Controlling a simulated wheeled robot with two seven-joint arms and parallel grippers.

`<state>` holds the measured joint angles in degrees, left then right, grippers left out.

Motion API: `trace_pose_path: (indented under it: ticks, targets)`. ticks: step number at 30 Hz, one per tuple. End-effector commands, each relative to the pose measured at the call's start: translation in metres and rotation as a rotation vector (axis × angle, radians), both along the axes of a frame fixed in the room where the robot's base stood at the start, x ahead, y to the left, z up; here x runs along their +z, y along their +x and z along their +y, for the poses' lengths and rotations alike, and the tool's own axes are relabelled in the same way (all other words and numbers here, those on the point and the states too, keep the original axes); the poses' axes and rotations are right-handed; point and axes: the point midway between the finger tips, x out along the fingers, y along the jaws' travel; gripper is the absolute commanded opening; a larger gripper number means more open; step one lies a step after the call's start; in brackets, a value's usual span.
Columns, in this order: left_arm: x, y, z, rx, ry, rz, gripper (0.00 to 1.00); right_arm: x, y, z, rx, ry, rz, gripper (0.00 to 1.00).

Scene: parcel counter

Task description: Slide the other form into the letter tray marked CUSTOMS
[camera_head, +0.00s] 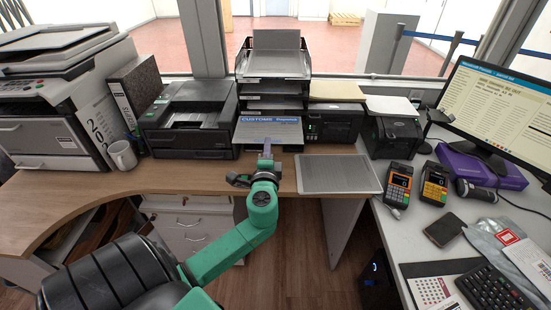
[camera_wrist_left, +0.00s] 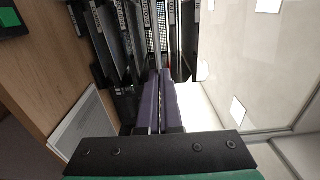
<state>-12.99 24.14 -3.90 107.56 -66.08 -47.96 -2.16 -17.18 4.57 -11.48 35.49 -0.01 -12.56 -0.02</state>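A black stack of letter trays (camera_head: 273,62) stands at the back middle of the counter, and its label fronts also show in the left wrist view (camera_wrist_left: 123,28). A pale sheet headed CUSTOMS in blue (camera_head: 284,134) shows at the lowest tray, its near part at the front opening. My left gripper (camera_head: 265,148) is at that front edge, pointing into the stack. In the left wrist view its two fingers (camera_wrist_left: 161,100) lie close together with a thin pale edge between them, seemingly the form. How far the form reaches inside is hidden. My right gripper is not in view.
A grey panel (camera_head: 338,174) lies flat right of the gripper. Black printers (camera_head: 190,122) and (camera_head: 335,122) flank the stack closely. A mug (camera_head: 122,154) stands left, two card terminals (camera_head: 398,186) right. A black padded chair (camera_head: 110,275) is in front.

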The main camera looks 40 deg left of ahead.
Motion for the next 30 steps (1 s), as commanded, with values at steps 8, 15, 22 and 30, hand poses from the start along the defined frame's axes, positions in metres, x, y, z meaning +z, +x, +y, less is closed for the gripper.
trace_pose_path:
  ticks: [8,15,22,30]
  targets:
    - [-0.003,0.023,0.017,-0.002,0.001,-0.002,0.0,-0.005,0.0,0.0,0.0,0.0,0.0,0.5]
    - [-0.004,0.047,0.035,-0.003,0.002,-0.001,0.0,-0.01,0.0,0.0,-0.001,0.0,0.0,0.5]
    - [-0.005,0.07,0.052,-0.003,0.001,0.0,0.0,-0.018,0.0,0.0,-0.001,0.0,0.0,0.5]
    - [-0.008,0.097,0.073,-0.002,0.0,-0.001,0.0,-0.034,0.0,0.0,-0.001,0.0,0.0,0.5]
